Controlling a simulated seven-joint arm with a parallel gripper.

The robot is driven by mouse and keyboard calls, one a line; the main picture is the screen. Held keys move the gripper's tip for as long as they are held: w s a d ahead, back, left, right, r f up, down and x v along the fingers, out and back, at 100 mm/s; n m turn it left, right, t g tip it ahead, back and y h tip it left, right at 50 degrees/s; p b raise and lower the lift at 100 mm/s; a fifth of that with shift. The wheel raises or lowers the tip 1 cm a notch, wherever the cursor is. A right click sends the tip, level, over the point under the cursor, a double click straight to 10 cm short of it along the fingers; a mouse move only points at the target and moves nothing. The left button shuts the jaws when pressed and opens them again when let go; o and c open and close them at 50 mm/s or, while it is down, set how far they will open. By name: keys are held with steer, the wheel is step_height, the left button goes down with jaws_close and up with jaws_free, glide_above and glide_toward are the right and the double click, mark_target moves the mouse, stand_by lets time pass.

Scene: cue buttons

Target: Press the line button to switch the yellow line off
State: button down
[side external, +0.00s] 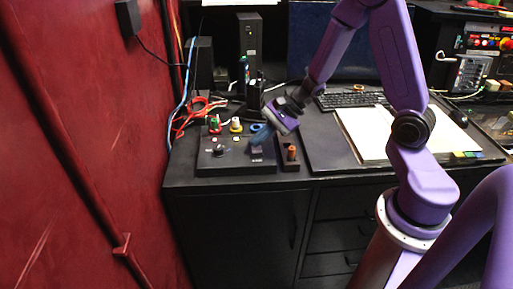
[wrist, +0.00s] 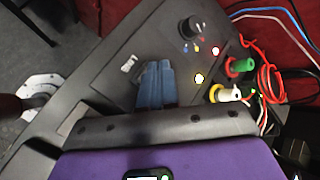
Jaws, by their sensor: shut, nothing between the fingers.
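A dark control panel (side external: 215,163) lies on the left end of the desk, and it fills the middle of the wrist view (wrist: 105,85). My gripper (side external: 257,139) is over the right part of this panel, pointing down. Its blue fingers (wrist: 157,70) are together with nothing between them. A small white label (wrist: 129,64), too blurred to read surely, sits just left of the fingertips. The line button is not clearly visible; the fingers may hide it. I cannot tell whether the fingertips touch the panel. A pale yellowish lit spot (wrist: 199,78) shows right of the fingers.
A black knob (wrist: 192,27) stands on the panel near a second light (wrist: 215,50). Green (wrist: 240,66) and yellow (wrist: 226,93) connectors with red cables line the panel's edge. A keyboard (side external: 350,100) lies farther right.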

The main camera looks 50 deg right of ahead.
mark_target(260, 148)
steer(key=shift+f, duration=0.4)
stand_by(0.4)
steer(key=shift+r, duration=0.9)
steer(key=shift+r, duration=2.5)
